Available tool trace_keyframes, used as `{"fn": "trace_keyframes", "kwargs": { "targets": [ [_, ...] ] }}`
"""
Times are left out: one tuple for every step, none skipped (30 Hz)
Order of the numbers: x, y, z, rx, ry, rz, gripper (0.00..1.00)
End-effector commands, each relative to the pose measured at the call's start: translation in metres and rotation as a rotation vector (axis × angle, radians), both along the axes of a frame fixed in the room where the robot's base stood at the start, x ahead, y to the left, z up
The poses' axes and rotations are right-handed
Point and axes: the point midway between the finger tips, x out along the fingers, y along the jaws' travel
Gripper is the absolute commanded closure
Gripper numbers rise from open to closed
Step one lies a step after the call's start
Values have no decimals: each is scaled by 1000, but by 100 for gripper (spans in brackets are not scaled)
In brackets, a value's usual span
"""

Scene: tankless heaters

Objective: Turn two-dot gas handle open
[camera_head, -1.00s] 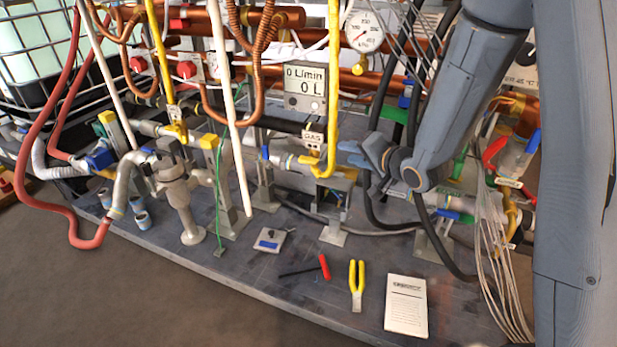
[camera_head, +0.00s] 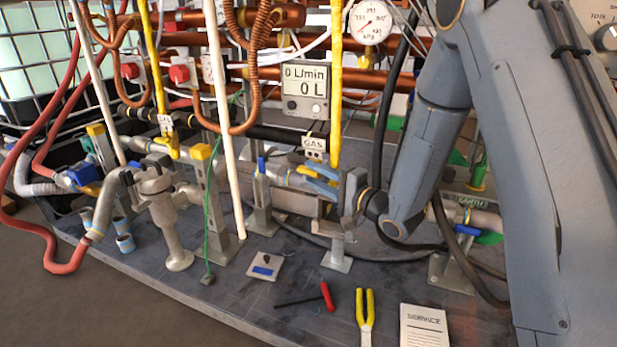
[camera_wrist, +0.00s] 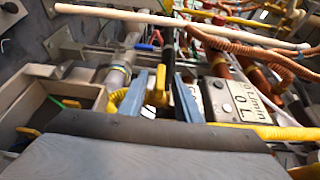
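A GAS tag (camera_head: 314,147) with dark dots hangs by the right yellow gas pipe (camera_head: 336,80); the dots are too small to count surely. My gripper (camera_head: 306,178) is just below this tag, level, pointing left, its blue fingers apart. In the wrist view, a yellow handle (camera_wrist: 160,86) shows between the open fingers of my gripper (camera_wrist: 158,92). The handle appears clear of both fingers, though contact cannot be told. In the head view the fingers largely hide it.
A flow meter (camera_head: 305,90) reads 0 L/min. A pressure gauge (camera_head: 370,22) is above right. A white pipe (camera_head: 226,130) and an upright blue handle (camera_head: 261,165) stand left of my gripper.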

Motion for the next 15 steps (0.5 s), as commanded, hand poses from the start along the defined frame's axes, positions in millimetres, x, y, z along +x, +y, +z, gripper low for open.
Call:
{"fn": "trace_keyframes", "kwargs": {
  "targets": [
    [6, 6, -1, -1, -4, 2, 70],
    [8, 9, -1, 0, -4, 2, 70],
    [12, 12, -1, -1, -4, 1, 70],
    [14, 14, -1, -1, -3, 1, 70],
    [15, 16, -1, -1, -2, 0, 70],
    [17, 18, -1, -1, -2, 0, 70],
    [18, 20, -1, 0, -1, 0, 70],
    [19, 21, 0, 0, -1, 0, 70],
    [20, 21, 0, 0, -1, 0, 70],
    [20, 22, 0, 0, -1, 0, 70],
    [20, 22, 0, -1, -1, 0, 70],
    [20, 22, 0, -1, -1, 0, 70],
    [20, 22, 1, -1, -1, -1, 70],
    [20, 22, 1, -1, -1, -1, 70],
    [20, 22, 1, -1, -1, -1, 70]
  ]
}}
